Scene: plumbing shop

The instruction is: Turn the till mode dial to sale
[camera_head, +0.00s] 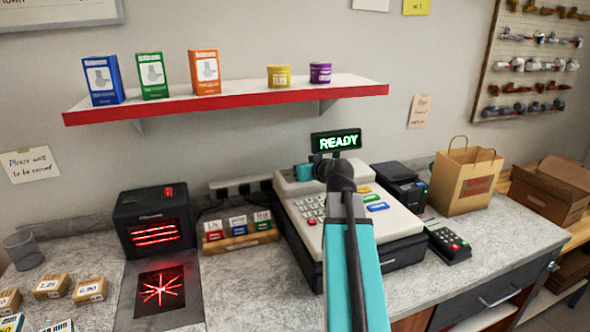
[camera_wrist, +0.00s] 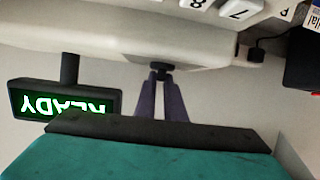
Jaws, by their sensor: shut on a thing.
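The till (camera_head: 400,222) stands on the counter. Its display (camera_head: 336,141) reads READY in green, and the display also shows upside down in the wrist view (camera_wrist: 62,100). In the wrist view a small dark knob, which looks like the mode dial (camera_wrist: 161,67), sits on the pale till body (camera_wrist: 90,38). My gripper (camera_wrist: 160,76) has its two slim fingers shut on this knob. The dial's marks and its setting cannot be read. In the head view my arm hides the dial and the fingertips.
A red-edged shelf (camera_head: 230,106) with boxes and tins hangs above the till. A black card terminal (camera_head: 448,242) and a paper bag (camera_head: 466,178) stand to the right. A scanner with red lights (camera_head: 155,221) and a small card rack (camera_head: 240,240) stand to the left.

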